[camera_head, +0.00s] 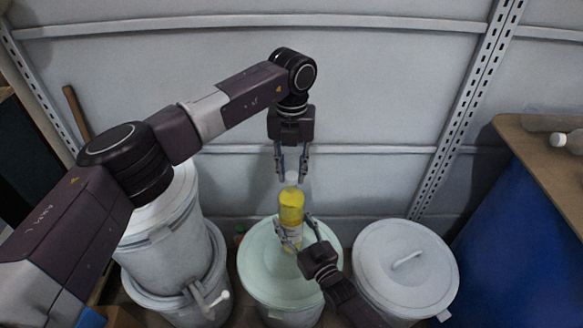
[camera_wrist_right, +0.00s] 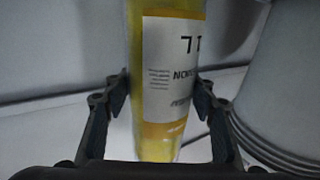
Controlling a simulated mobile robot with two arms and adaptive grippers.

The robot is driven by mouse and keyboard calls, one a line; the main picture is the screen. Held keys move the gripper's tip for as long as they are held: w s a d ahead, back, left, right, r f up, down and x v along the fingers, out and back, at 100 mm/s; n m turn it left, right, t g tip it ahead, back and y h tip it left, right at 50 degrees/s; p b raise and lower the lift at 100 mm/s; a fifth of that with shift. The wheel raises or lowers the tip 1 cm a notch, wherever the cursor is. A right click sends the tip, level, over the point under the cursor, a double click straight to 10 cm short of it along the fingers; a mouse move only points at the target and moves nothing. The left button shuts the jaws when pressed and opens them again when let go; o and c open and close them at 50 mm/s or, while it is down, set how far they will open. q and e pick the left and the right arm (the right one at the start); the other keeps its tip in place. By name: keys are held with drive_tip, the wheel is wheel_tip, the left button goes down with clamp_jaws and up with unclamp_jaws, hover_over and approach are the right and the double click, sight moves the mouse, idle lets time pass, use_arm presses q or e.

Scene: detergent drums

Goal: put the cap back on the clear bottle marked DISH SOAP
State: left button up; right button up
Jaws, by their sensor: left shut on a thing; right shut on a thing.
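A clear bottle with yellow contents (camera_head: 291,208) stands upright above the pale green drum lid (camera_head: 262,262). My right gripper (camera_head: 296,226) is shut on its lower part. In the right wrist view the bottle (camera_wrist_right: 165,85) is between both fingers (camera_wrist_right: 160,100). Its white label shows only partly, and I cannot read DISH SOAP on it. My left gripper (camera_head: 292,176) points down from above, shut on a small whitish cap (camera_head: 292,179) over the bottle's top. I cannot tell whether the cap touches the neck.
A grey lidded drum (camera_head: 403,268) stands to the right, and stacked white buckets (camera_head: 165,245) stand to the left. A brown-topped table (camera_head: 535,150) at the right holds clear bottles (camera_head: 545,123) lying down. A pale panelled wall (camera_head: 390,90) is behind.

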use_arm(q)
drive_tip(key=shift+f, duration=0.5)
idle(0.5)
